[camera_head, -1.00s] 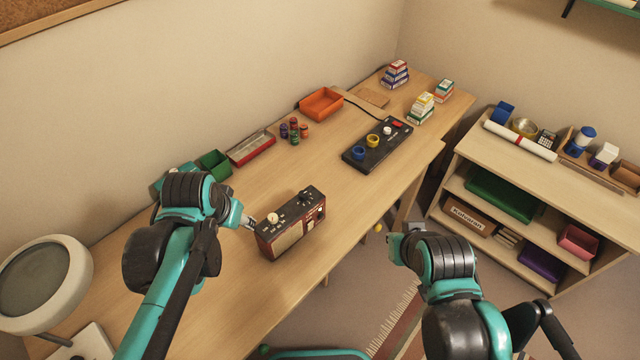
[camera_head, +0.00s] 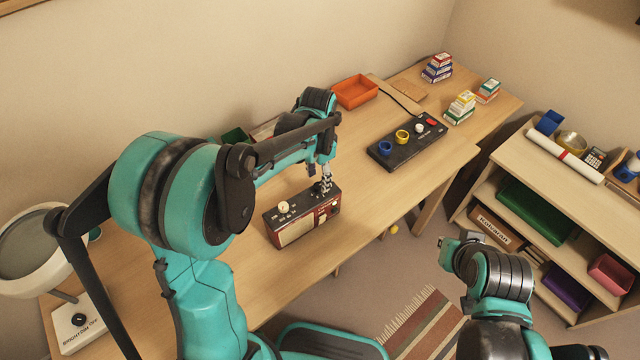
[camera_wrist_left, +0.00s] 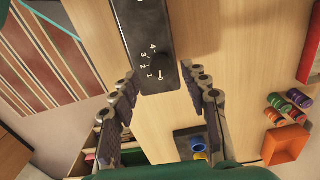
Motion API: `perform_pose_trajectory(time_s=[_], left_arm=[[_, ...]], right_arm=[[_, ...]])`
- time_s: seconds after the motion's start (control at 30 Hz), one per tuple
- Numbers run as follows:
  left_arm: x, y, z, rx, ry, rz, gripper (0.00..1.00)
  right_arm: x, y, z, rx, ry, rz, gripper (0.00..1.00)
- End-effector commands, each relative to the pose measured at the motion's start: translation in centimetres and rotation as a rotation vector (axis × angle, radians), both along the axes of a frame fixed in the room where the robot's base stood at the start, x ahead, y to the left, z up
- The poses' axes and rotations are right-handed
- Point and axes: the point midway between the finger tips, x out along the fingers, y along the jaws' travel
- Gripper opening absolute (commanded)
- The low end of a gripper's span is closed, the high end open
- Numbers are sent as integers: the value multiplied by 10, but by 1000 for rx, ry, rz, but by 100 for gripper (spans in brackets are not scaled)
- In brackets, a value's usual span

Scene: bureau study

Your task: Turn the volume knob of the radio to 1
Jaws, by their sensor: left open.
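The dark red radio (camera_head: 292,229) stands on the wooden desk. Its black top panel (camera_wrist_left: 139,18) shows in the left wrist view, with a dark volume knob (camera_wrist_left: 160,62) beside the numerals 1 to 4. A small white mark shows near the 1; whether it is the knob's pointer is unclear. My left gripper (camera_head: 325,186) is over the radio's right end, pointing down. In the left wrist view its fingers (camera_wrist_left: 157,72) are open, one either side of the knob, with gaps visible. My right gripper (camera_head: 448,250) is off the desk's front, its jaws unclear.
A cream dial (camera_head: 284,206) sits on the radio's left top. A black control box (camera_head: 400,155), an orange tray (camera_head: 355,92) and stacked small boxes (camera_head: 438,68) are farther along the desk. A lamp (camera_head: 30,240) stands left. Desk space right of the radio is clear.

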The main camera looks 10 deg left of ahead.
Motion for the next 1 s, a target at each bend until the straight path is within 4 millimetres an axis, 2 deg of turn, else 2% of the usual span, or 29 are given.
perform_pose_trajectory(time_s=[0.03,0.2,0.5,0.53,0.7,1.0], left_arm=[[0,0,-11,0,0,0,46],[0,0,-26,0,0,1,46],[0,0,-28,-1,-1,1,46],[0,0,-28,0,-1,1,43],[0,0,-28,0,-1,1,0],[0,0,-28,0,-1,-15,0]], right_arm=[[0,0,-6,0,0,0,0],[0,0,-11,0,0,0,0],[0,0,-10,0,0,0,0],[0,0,-10,0,0,0,0],[0,0,-10,0,0,0,0],[0,0,-10,0,0,0,0]])
